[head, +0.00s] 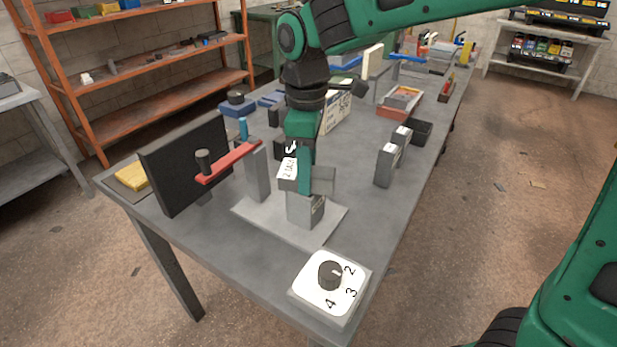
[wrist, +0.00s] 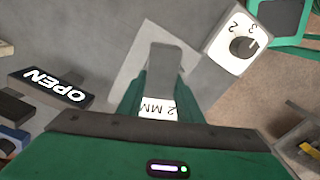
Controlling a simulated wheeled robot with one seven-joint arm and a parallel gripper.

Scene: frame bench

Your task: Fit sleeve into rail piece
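My gripper (head: 305,182) points down over a light grey base plate (head: 262,222) near the front of the bench. Its green fingers close on both sides of a grey block with a white "2 MM" label, taken as the sleeve (head: 288,169); the label also shows between the fingers in the wrist view (wrist: 158,108). A grey upright block, likely the rail piece (head: 306,209), stands on the plate directly under my gripper. The sleeve is at the top of this block; the fingers hide whether they are engaged. The plate also shows in the wrist view (wrist: 125,75).
A dial box (head: 329,283) stands at the front corner. Two labelled grey blocks (head: 386,165) (head: 402,136) stand right. An "OPEN" sign (wrist: 50,88) lies nearby.

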